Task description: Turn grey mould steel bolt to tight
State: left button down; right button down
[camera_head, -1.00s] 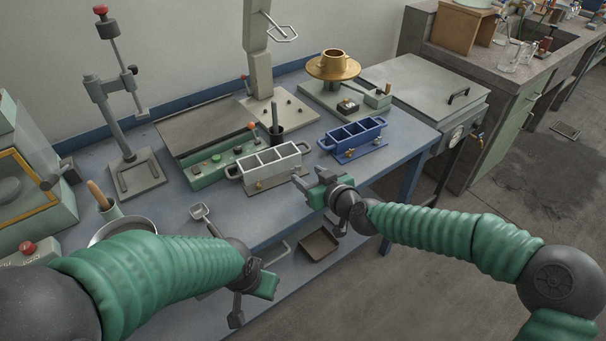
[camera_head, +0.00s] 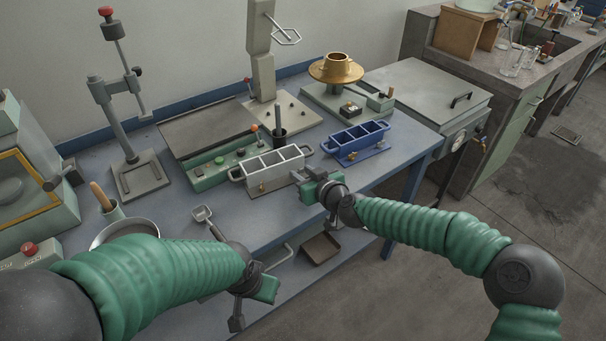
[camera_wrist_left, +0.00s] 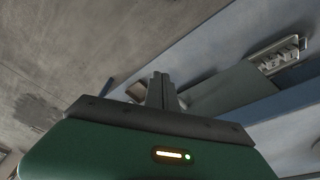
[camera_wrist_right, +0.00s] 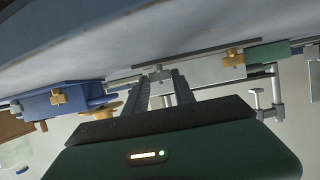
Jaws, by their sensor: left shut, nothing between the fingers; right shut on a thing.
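The grey mould (camera_head: 272,168), an open box with three compartments and end handles, sits on a plate at the bench's front edge. A brass bolt (camera_head: 262,187) shows on its front; it also shows in the right wrist view (camera_wrist_right: 235,58). My right gripper (camera_head: 299,180) is at the mould's front right. In the right wrist view its fingers (camera_wrist_right: 161,86) are shut on the small steel bolt (camera_wrist_right: 157,73), which they partly hide. How tight the bolt is cannot be told. My left gripper (camera_wrist_left: 161,88) is shut and empty, low before the bench.
A blue mould (camera_head: 355,143) with brass bolts stands right of the grey one. A scoop (camera_head: 202,213) and pan (camera_head: 125,228) lie left. A brown tray (camera_head: 320,248) is below.

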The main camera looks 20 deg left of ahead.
jog(key=shift+s+a+r+m+t+h+p, duration=0.2)
jog(key=shift+r+m+t+h+p, duration=0.15)
jog(key=shift+p, duration=0.5)
jog(key=m+t+h+p, duration=0.1)
jog(key=m+h+p, duration=0.1)
jog(key=p, duration=0.1)
jog(key=m+t+h+p, duration=0.1)
jog(key=m+h+p, duration=0.1)
jog(key=p, duration=0.1)
jog(key=shift+s+a, duration=0.2)
jog(key=shift+a, duration=0.2)
jog(key=shift+f+m+t+h+p, duration=0.35)
jog(key=shift+m+h+p, duration=0.35)
jog(key=shift+p, duration=0.25)
jog(key=c, duration=1.1)
grip_release()
jog(key=shift+o, duration=0.3)
